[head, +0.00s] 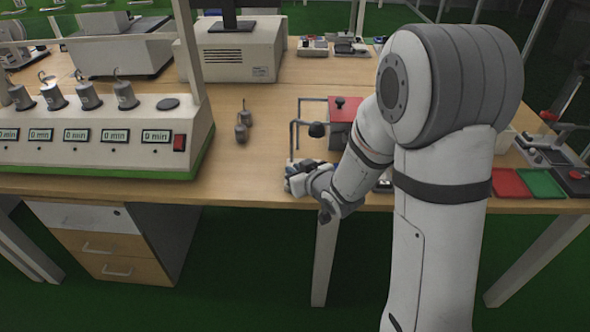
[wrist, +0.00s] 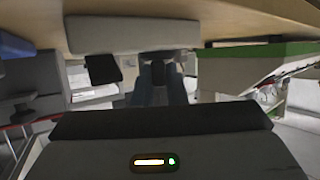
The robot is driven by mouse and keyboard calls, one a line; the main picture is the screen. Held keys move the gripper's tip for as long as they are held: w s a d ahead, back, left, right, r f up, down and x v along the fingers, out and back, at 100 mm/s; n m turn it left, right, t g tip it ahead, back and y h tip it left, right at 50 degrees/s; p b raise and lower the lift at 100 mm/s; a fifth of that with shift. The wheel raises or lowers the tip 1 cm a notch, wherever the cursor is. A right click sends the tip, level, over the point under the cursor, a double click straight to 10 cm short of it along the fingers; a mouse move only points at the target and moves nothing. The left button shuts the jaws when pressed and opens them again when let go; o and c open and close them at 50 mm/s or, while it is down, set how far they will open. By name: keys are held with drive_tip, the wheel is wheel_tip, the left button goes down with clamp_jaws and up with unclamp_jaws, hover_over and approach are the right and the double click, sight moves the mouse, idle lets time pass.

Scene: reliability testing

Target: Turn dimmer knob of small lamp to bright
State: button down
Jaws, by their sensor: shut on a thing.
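My gripper (head: 294,183) is low in front of the lamp at the table edge, shut. The lamp's dimmer knob is hidden behind my gripper, and the grip on it cannot be seen directly. The wrist view does not show the knob clearly; a pale grey bar (wrist: 145,33) lies across its upper part.
A white timer unit (head: 100,135) with several displays and a red switch stands at the left. Red (head: 510,183) and green (head: 541,184) trays lie at the right. My arm covers part of the right side.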

drive_tip(key=n+g+y+p, duration=0.1)
drive_tip(key=p, duration=0.1)
drive_tip(key=n+g+y+p, duration=0.1)
drive_tip(key=n+g, duration=0.1)
drive_tip(key=n+g+y+p, duration=0.1)
drive_tip(key=n+y+p, duration=0.1)
drive_tip(key=shift+d+r+p, duration=0.1)
drive_tip(key=shift+r+p, duration=0.2)
drive_tip(key=shift+r, duration=0.05)
drive_tip(key=n+g+p, duration=0.1)
drive_tip(key=n+g+y+p, duration=0.1)
drive_tip(key=n+g+p, duration=0.1)
drive_tip(key=n+g+y+p, duration=0.1)
drive_tip(key=shift+f+g, duration=0.25)
drive_tip(key=shift+g, duration=0.15)
drive_tip(key=shift+n+p, duration=0.4)
drive_tip(key=c, duration=1.5)
unclamp_jaws()
drive_tip(key=shift+o, duration=0.2)
drive_tip(key=v, duration=0.7)
drive_tip(key=shift+d, duration=0.3)
drive_tip(key=shift+w+r, duration=0.1)
drive_tip(key=shift+w, duration=0.05)
